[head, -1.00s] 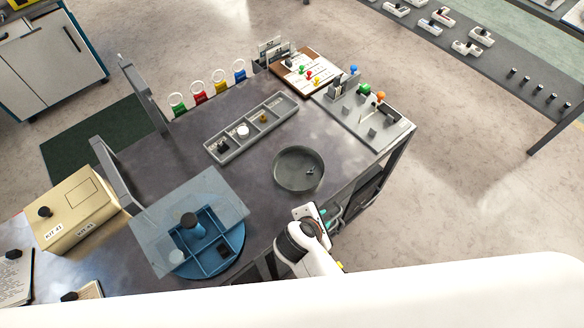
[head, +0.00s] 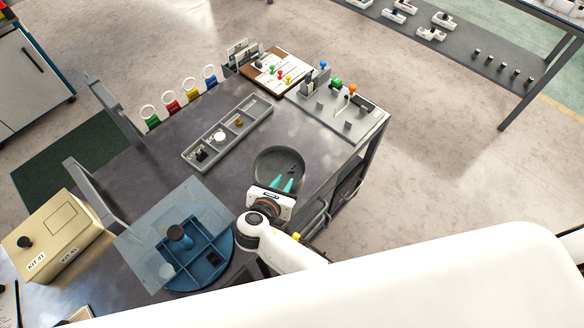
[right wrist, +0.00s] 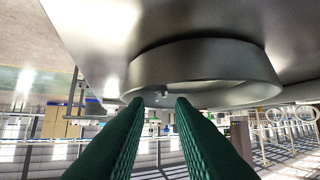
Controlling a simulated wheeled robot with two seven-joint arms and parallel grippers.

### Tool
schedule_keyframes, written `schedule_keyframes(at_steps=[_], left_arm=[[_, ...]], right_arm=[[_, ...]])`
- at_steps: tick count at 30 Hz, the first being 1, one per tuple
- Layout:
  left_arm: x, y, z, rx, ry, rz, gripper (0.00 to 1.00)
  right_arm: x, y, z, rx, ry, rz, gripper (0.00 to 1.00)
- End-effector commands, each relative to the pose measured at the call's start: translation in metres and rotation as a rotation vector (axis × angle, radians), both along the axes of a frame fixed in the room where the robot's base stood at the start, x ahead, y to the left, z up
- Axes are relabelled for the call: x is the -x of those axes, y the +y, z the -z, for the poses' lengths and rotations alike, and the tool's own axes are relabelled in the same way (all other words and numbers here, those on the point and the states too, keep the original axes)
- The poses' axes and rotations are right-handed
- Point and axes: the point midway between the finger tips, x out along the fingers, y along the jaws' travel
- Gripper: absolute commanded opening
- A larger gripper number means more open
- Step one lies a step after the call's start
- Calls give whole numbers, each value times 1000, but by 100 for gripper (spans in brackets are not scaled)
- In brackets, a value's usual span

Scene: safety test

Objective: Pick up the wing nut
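A small dark piece that looks like the wing nut (head: 293,170) lies in a round grey dish (head: 263,160) on the table; it is too small to make out its shape. My right gripper (head: 283,184) reaches over the near side of the dish, its two teal fingertips apart and close to the piece. In the right wrist view the green fingers (right wrist: 160,102) are open with nothing held between them, and the dish wall (right wrist: 205,70) fills the space ahead. My left gripper is not in view.
A grey divided tray (head: 187,155) with small parts lies behind the dish. A blue round organizer (head: 213,262) with a clear lid stands at left, near my right arm. A grey fixture board (head: 330,122) is at the back right. A tan box (head: 62,225) stands far left.

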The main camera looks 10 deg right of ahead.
Motion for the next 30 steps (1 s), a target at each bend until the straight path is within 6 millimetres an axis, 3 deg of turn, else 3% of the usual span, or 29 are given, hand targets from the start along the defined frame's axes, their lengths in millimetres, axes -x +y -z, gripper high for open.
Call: schedule_keyframes(at_steps=[14, 22, 27, 30], left_arm=[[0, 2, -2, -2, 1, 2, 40], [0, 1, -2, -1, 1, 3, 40], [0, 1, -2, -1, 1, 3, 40], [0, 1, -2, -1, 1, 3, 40]], right_arm=[[-41, -27, 23, -2, 0, 2, 22], [-43, -29, 26, -3, 0, 1, 22], [-43, -29, 25, -3, 0, 1, 0], [-43, -29, 25, -3, 0, 1, 0]])
